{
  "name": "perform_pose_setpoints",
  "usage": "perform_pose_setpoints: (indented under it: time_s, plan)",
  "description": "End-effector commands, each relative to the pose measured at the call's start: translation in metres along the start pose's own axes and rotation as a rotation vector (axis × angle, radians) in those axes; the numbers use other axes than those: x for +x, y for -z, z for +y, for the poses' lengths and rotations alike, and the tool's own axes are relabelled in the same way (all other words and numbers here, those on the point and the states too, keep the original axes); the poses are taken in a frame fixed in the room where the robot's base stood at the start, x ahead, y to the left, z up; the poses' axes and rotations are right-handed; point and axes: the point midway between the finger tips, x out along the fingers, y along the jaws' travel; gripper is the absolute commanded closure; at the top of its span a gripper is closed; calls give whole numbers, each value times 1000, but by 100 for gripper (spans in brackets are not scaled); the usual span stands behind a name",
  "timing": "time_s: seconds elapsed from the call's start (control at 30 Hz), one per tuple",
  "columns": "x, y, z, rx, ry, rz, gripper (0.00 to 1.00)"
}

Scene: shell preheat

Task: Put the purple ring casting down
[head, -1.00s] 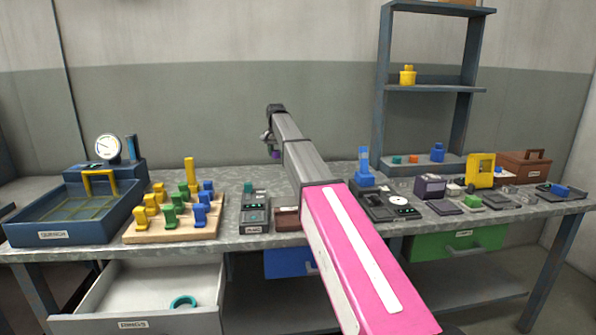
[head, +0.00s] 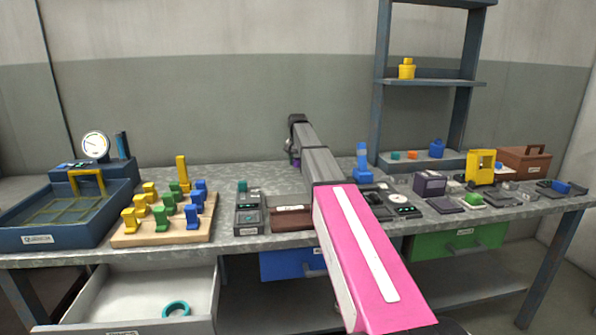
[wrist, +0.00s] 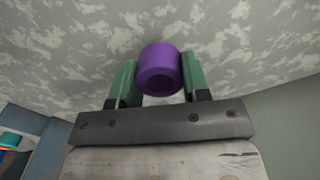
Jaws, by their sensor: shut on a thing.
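The purple ring casting (wrist: 159,70) sits between the two green fingers of my gripper (wrist: 159,78) in the wrist view, with a finger on each side of it. The mottled grey bench top fills the view behind it; I cannot tell whether the ring touches it. In the head view my gripper (head: 293,158) is at the far end of the arm, over the back middle of the bench (head: 260,184). Only a small purple bit of the ring (head: 295,163) shows there, the rest hidden by the arm.
A wooden board with coloured pegs (head: 165,232) and a blue quench tray (head: 60,240) stand left. A scale-like device (head: 248,214) and a brown box (head: 290,220) are nearer the front. An open drawer (head: 150,290) holds a teal ring (head: 176,309). The back middle bench is clear.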

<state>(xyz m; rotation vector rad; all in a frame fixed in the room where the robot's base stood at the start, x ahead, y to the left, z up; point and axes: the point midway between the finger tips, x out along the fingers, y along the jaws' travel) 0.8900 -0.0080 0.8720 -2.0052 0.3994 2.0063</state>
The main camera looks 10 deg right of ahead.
Motion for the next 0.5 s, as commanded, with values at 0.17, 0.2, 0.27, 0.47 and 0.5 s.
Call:
perform_pose_setpoints:
  time_s: [0.17,0.2,0.27,0.47,0.5]
  plan:
    - [8,0,3,-1,0,0,82]
    - [13,0,3,-1,0,0,82]
    - [22,0,3,-1,0,-1,82]
    - [42,0,2,-1,0,1,82]
    - [42,1,2,-1,0,1,82]
